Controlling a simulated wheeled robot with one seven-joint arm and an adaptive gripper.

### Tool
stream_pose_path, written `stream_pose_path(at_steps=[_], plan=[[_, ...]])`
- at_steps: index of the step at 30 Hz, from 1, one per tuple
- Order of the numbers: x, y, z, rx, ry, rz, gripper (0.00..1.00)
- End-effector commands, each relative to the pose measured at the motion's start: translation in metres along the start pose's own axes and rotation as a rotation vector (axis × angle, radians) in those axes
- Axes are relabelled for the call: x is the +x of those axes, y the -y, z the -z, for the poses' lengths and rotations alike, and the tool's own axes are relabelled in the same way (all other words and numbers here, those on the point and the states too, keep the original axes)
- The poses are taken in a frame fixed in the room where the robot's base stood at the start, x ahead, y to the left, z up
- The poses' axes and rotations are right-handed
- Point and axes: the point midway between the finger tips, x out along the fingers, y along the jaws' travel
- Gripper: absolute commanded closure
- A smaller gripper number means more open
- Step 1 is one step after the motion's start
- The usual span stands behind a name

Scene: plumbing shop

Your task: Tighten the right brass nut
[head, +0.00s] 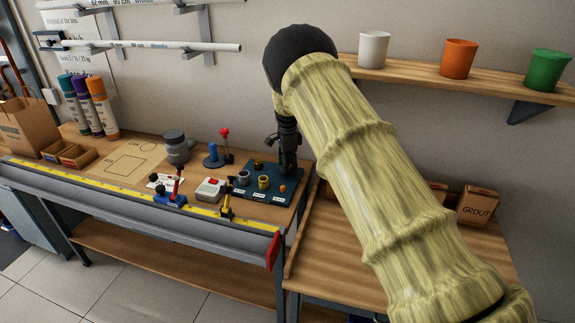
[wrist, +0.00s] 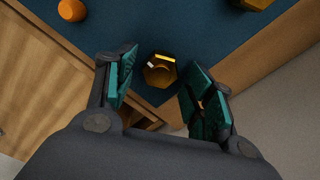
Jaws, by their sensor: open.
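A brass hex nut (wrist: 160,70) sits near the corner of the dark blue board (wrist: 185,35) in the wrist view, between the open fingertips of my gripper (wrist: 157,80). Clear gaps show on both sides, and neither finger appears to touch it. I cannot tell how far the fingertips are above the board. Another brass part (wrist: 252,4) is cut off at the top edge. In the head view my gripper (head: 288,170) points down over the board's right rear and hides the nut below it. A brass nut (head: 258,165) shows left of it.
The board also carries an orange knob (wrist: 71,10), a grey ring (head: 244,177) and a yellow ring (head: 263,182). A wooden shelf (head: 430,75) with cups is behind my arm.

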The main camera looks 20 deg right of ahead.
Motion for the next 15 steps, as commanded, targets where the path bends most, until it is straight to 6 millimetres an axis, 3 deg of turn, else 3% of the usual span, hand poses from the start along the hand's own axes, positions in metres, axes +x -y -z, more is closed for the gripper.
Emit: stream_pose_path(at_steps=[8, 15], plan=[[-0.01, 0.0, 0.0, 0.0, 0.001, 0.0, 0.47], [-0.05, 0.001, 0.0, 0.0, 0.0, 0.002, 0.47]])
